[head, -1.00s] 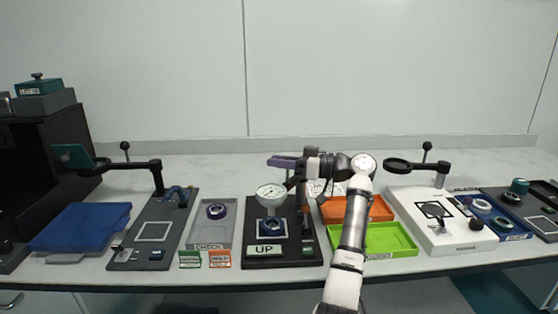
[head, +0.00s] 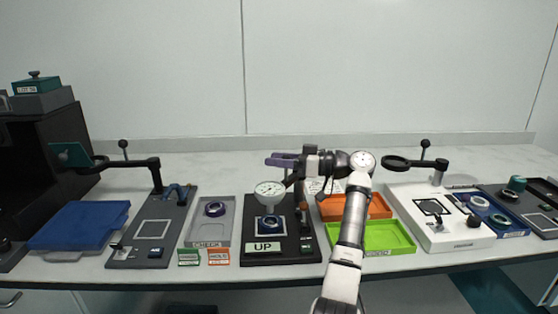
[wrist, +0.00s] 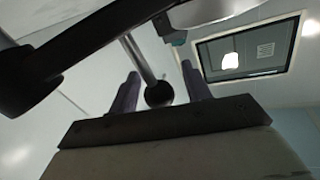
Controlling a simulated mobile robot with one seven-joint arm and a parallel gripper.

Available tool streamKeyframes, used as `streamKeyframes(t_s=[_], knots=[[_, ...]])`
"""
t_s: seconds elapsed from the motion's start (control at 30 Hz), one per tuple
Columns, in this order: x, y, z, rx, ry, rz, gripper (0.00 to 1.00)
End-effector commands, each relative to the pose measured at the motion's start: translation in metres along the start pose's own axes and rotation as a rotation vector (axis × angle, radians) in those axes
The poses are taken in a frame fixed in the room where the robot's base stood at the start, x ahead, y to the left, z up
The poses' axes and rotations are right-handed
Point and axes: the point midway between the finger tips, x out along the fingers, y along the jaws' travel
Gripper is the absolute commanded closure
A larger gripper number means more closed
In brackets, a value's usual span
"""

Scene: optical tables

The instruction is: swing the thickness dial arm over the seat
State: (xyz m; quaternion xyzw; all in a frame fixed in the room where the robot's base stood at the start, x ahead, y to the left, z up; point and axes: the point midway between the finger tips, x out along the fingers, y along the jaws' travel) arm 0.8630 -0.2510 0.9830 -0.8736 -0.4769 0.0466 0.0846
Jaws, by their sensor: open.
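The thickness dial (head: 269,190) is a round white gauge on a dark arm, above the black stand marked UP (head: 283,250). In the head view it sits just behind and above the seat (head: 270,224), which carries a dark blue ring; I cannot tell whether it is exactly over it. My gripper (head: 284,160) is open, above and behind the dial, with purple fingers pointing left. In the wrist view a black ball knob (wrist: 158,94) on a metal rod shows between the open fingers (wrist: 160,90). Whether they touch it is unclear. My gripper hides part of the dial arm.
A grey tray (head: 222,236) with a ring stands left of the stand. Green (head: 400,249) and orange (head: 376,212) trays lie to the right. The table behind is mostly clear.

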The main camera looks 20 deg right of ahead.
Motion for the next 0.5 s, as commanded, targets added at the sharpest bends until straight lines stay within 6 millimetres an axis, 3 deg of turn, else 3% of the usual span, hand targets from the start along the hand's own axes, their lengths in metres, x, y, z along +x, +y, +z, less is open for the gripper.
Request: streamKeyframes(t_s=[0.17, 0.5], knots=[[-0.022, 0.001, 0.000, 0.000, 0.003, 0.003, 0.52], [-0.099, 0.000, 0.000, 0.001, 0.001, 0.003, 0.52]])
